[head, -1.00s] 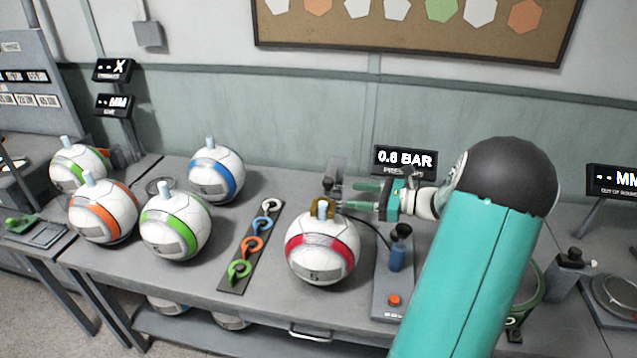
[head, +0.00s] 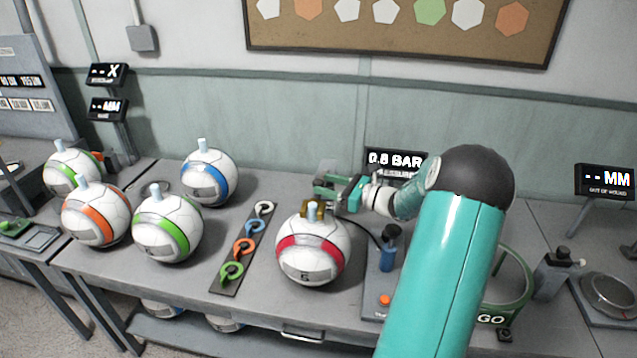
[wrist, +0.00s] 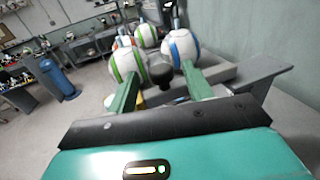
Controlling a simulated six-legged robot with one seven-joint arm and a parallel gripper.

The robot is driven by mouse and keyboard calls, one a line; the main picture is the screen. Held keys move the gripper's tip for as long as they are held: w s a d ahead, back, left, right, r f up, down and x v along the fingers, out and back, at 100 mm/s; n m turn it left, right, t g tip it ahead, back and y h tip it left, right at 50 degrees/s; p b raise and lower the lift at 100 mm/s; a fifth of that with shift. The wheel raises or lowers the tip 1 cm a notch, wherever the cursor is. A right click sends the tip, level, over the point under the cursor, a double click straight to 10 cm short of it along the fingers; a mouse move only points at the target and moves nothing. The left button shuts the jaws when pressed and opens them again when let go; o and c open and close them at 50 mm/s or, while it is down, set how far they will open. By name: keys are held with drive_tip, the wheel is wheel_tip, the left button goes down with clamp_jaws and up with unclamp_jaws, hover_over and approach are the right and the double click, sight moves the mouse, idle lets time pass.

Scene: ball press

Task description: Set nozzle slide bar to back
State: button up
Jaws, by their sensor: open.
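The red-striped ball (head: 310,250) sits on the bench with a brass-coloured nozzle piece (head: 314,208) at its top. My gripper (head: 319,188) is just behind and above that piece, with its green fingers pointing left. In the wrist view my gripper (wrist: 160,77) is open, and a dark rounded knob (wrist: 160,74) shows between the fingertips. It appears to be the slide bar's knob; whether the fingers touch it I cannot tell. In the head view my gripper hides the knob and most of the slide bar.
A pressure display (head: 395,160) stands behind my wrist. A blue pump-like handle (head: 388,250) and an orange button (head: 384,300) are right of the ball. A strip of coloured hooks (head: 243,247) and several other balls stand to the left.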

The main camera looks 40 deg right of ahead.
sight(318, 181)
drive_tip(key=shift+x, duration=1.6)
clamp_jaws()
drive_tip(key=w+d, duration=0.1)
drive_tip(key=d, duration=0.1)
drive_tip(key=w+d, duration=0.4)
drive_tip(key=d, duration=0.1)
drive_tip(key=shift+w+d, duration=0.1)
drive_tip(key=shift+w, duration=0.15)
drive_tip(key=shift+w+d, duration=0.3)
drive_tip(key=shift+d, duration=0.15)
drive_tip(key=shift+d+r, duration=0.1)
drive_tip(key=shift+d, duration=0.05)
drive_tip(key=shift+w+d, duration=0.1)
